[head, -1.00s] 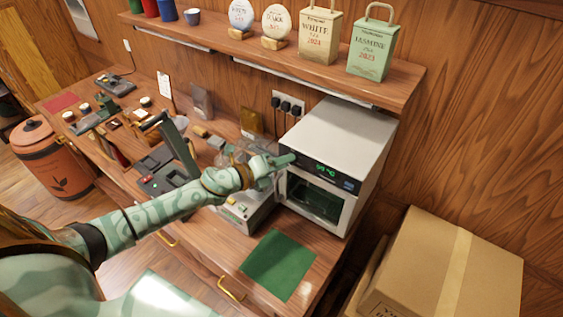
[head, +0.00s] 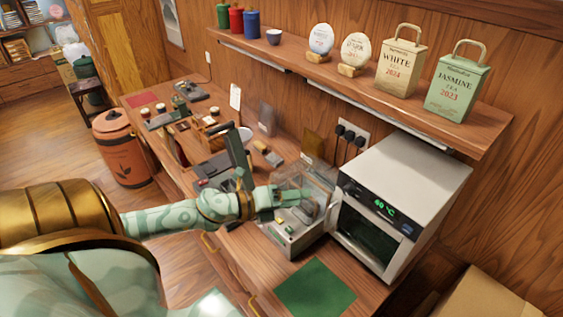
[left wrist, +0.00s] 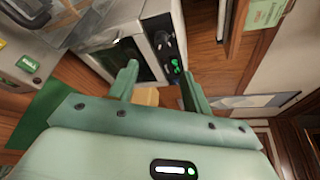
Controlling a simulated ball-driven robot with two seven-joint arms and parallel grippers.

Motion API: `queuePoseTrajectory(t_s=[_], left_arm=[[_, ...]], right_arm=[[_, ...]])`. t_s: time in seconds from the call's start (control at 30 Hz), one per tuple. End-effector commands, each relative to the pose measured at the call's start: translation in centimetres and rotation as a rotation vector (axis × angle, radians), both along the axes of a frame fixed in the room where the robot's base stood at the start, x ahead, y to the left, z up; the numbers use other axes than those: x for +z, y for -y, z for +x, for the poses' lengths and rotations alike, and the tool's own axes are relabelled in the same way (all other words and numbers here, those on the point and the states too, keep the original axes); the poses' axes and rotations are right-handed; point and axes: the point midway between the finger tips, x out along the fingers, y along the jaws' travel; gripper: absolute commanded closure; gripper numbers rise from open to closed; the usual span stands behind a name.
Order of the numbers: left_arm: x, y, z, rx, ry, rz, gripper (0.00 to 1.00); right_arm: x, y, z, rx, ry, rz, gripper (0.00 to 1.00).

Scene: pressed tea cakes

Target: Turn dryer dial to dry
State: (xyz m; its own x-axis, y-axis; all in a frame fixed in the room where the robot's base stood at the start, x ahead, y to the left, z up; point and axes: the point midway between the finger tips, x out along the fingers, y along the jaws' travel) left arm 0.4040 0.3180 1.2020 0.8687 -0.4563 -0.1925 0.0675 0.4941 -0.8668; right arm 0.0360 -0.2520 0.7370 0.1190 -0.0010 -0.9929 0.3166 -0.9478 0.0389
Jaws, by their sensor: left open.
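The dryer (head: 405,185) is a white box with a dark glass door and a black control panel with a lit green temperature reading. It stands at the right end of the counter. In the left wrist view, the dryer's panel (left wrist: 163,42) shows dark round controls and green lights; which dial setting is chosen is too small to read. My left gripper (head: 305,197) is to the left of the dryer, apart from it, above a clear-covered machine. In the left wrist view my left gripper (left wrist: 160,82) is open and empty, its fingers pointing toward the dryer. My right gripper is not visible.
The machine (head: 290,232) with a clear cover stands close beside the dryer. A green mat (head: 315,288) lies in front. A shelf (head: 380,95) with tea bags and tea cakes hangs above. A cardboard box (head: 485,298) is at the lower right.

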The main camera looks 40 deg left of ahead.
Motion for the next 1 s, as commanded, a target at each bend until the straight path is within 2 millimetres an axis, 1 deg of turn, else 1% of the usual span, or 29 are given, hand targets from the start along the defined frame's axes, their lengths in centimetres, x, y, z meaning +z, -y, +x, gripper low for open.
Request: queuePoseTrajectory(t_s=[0.03, 0.1, 0.2, 0.3, 0.87, 0.97, 1.0], left_arm=[[-0.1, -0.3, -0.8, -0.001, -0.003, 0.000, 0.51], [0.2, -0.8, -1.6, 0.000, -0.002, 0.000, 0.51], [0.5, -1.2, -2.4, -0.002, -0.001, -0.001, 0.51], [0.6, -1.5, -2.8, -0.001, 0.000, 0.001, 0.51], [0.7, -1.6, -2.9, 0.000, 0.001, 0.002, 0.51], [0.7, -1.6, -2.9, 0.009, -0.010, -0.018, 0.51], [0.6, -2.0, -2.7, 0.035, -0.028, -0.053, 0.51]], right_arm=[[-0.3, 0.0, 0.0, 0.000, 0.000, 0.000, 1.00], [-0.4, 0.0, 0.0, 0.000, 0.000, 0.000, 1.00], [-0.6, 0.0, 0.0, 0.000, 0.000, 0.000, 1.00], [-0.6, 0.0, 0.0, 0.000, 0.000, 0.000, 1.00], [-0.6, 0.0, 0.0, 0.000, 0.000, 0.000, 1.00], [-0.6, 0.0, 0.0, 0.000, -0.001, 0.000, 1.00], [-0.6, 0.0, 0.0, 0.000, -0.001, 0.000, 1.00]])
